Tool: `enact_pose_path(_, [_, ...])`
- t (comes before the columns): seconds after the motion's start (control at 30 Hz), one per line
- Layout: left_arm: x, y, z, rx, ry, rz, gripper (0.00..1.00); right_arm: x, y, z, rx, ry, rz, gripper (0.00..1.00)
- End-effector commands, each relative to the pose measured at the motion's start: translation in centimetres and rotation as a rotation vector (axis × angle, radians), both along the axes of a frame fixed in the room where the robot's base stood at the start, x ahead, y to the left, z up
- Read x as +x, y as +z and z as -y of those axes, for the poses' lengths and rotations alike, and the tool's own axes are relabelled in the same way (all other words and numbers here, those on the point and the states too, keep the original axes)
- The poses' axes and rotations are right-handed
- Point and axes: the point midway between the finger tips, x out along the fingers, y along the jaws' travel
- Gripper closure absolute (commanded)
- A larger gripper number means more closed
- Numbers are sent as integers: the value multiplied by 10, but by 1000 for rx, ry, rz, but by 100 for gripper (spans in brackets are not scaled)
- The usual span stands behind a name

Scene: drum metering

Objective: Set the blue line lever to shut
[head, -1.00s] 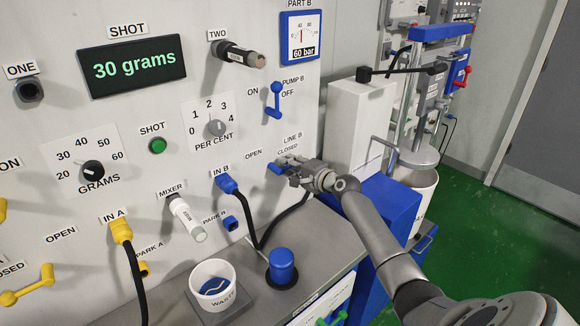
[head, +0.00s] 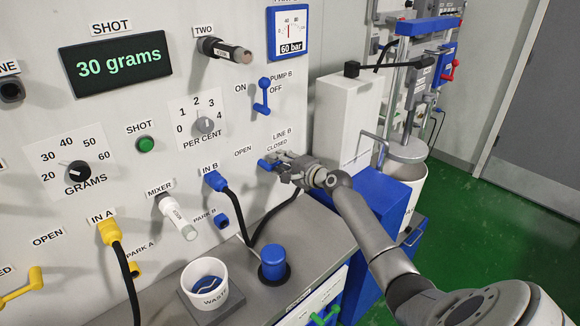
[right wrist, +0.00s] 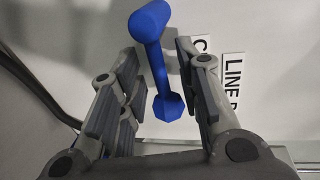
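The blue LINE B lever (head: 265,164) is on the white panel, below the CLOSED label and right of the OPEN label. My right gripper (head: 284,166) is at this lever and hides part of it in the head view. In the right wrist view the blue lever (right wrist: 157,58) lies between my two fingers. The fingers stand apart on either side of it, with visible gaps, so the gripper is open around the lever. My left gripper is not in view.
The blue PUMP B lever (head: 262,95) is above on the panel. A black hose runs from the IN B plug (head: 215,181). A blue cap (head: 273,262) and a white waste cup (head: 205,284) stand on the grey ledge below. A white box (head: 345,118) stands to the right.

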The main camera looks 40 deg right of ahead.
Motion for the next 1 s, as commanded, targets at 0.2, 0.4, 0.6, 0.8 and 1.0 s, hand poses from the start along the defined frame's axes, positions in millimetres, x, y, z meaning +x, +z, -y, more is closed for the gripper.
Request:
enact_pose_path(0.2, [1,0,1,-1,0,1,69,-24,3,2,-4,0,-2,68])
enact_pose_path(0.4, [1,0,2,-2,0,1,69,-58,10,5,-3,1,-3,68])
enact_pose_path(0.6, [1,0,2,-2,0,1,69,-89,16,7,-2,0,-4,68])
enact_pose_path(0.8, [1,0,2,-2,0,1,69,-108,20,10,0,-1,-2,68])
enact_pose_path(1.0, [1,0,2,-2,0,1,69,-114,22,10,1,-1,-1,68])
